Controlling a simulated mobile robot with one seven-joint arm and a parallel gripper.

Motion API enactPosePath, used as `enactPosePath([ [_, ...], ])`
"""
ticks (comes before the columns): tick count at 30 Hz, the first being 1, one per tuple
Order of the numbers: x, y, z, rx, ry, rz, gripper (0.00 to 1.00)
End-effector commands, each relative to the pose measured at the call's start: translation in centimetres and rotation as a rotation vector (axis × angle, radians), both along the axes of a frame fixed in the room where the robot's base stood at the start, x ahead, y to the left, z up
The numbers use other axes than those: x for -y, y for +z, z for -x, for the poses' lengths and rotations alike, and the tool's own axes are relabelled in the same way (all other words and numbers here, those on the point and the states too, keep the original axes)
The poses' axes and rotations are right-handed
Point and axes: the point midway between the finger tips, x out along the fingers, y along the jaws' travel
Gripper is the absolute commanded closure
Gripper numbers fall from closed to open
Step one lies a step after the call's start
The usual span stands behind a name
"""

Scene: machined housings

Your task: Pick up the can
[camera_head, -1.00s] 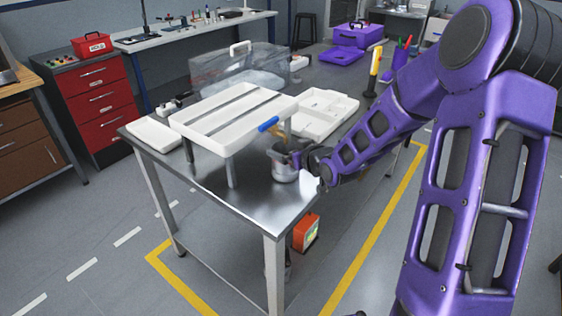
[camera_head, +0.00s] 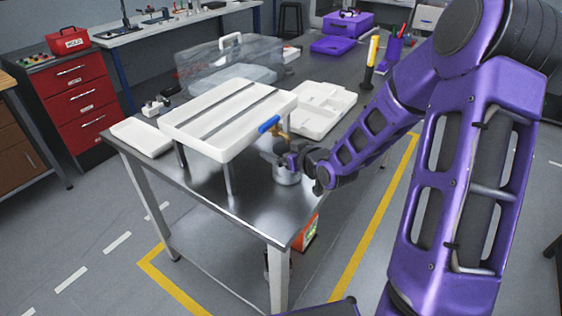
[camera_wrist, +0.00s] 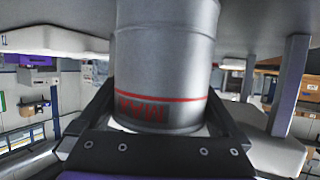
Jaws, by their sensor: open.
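The can (camera_head: 287,174) is a grey metal cylinder standing upright on the metal table (camera_head: 262,215), near its front right corner. In the wrist view the can (camera_wrist: 165,60) fills the middle, upside down, with a red line and red lettering. My gripper (camera_head: 292,161) is at the can from the right side. In the wrist view the open fingers of my gripper (camera_wrist: 160,100) lie on either side of the can. Whether they touch it I cannot tell. Part of the can is hidden behind my gripper in the head view.
A raised white tray rack (camera_head: 215,140) with a blue-handled tool (camera_head: 269,124) at its edge stands close left of the can. A white compartment tray (camera_head: 325,97) and a yellow-handled tool (camera_head: 371,60) are behind. The table front is bare.

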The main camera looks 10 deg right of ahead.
Motion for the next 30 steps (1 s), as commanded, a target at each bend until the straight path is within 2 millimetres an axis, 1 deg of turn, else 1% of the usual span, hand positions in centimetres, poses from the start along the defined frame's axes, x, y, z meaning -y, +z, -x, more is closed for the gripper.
enactPosePath([
  [8, 0.06, -0.09, 0.11, 0.0, 0.0, 0.0, 0.0],
  [11, 0.06, -0.08, 0.1, 0.0, 0.0, 0.0, 0.16],
  [12, 0.06, -0.08, 0.1, 0.0, 0.0, 0.0, 0.23],
  [14, 0.06, -0.08, 0.1, 0.0, 0.0, 0.0, 0.34],
  [18, 0.06, -0.08, 0.1, 0.0, 0.0, 0.001, 0.59],
  [19, 0.06, -0.08, 0.1, 0.0, 0.0, 0.001, 0.65],
  [20, 0.06, -0.06, 0.07, 0.0, 0.0, 0.001, 0.68],
  [30, -0.01, 0.02, -0.06, 0.0, 0.0, 0.001, 0.68],
])
